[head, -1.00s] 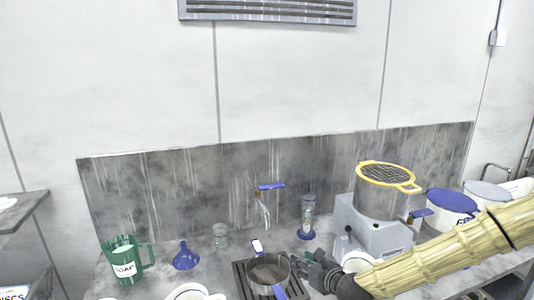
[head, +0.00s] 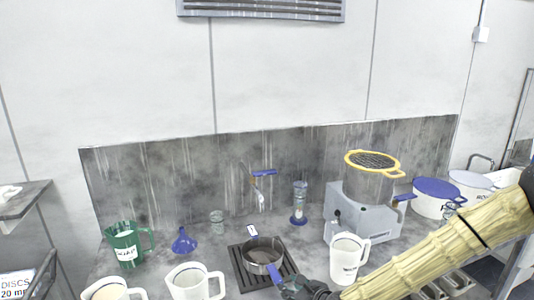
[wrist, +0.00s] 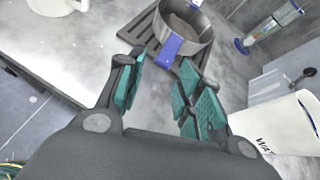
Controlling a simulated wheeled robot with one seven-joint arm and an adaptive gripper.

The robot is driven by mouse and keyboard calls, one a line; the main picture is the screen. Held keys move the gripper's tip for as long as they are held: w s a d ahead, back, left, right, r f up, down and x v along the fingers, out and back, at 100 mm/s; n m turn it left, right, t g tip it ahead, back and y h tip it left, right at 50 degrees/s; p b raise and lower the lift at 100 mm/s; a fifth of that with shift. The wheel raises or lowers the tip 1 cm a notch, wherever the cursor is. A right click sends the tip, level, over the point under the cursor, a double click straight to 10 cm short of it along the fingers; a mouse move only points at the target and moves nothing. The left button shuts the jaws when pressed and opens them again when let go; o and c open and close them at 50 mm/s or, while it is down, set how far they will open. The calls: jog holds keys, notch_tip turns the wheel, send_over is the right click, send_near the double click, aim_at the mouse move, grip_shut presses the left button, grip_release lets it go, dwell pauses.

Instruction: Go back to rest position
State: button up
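My gripper (wrist: 158,97) is open and empty in the wrist view, its two teal-padded fingers spread apart. Beyond the fingertips is a metal pan (wrist: 190,30) with a blue tab on its near side. In the head view the pan (head: 262,262) sits on a dark slatted rack (head: 243,272) on the bench. My arm reaches in from the right, and my gripper (head: 290,290) shows only partly at the bottom edge, just in front of the pan.
A white jug (head: 345,262) stands right of the pan, with a grey machine (head: 350,218) behind it. White jugs (head: 188,284) and a green jug (head: 124,246) stand to the left. White tubs with blue lids (head: 436,190) are at the right. A grey backsplash (head: 160,180) closes the rear.

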jog(key=s+d+f+n+g+h+b, duration=0.2)
jog(key=s+f+n+g+b, duration=0.25)
jog(key=s+f+n, duration=1.25)
jog(key=s+d+f+n+g+h+b, duration=0.2)
jog(key=s+d+f+n, duration=0.3)
jog(key=s+f, duration=0.3)
jog(key=s+d+f+n+g+h+b, duration=0.2)
jog(key=s+d+f+n, duration=0.3)
jog(key=s, duration=1)
notch_tip(320, 180, down, 3)
jog(key=d+g, duration=0.1)
jog(key=d, duration=0.1)
jog(key=shift+s+d+g, duration=0.3)
jog(key=shift+s+g, duration=0.05)
jog(key=shift+s, duration=0.05)
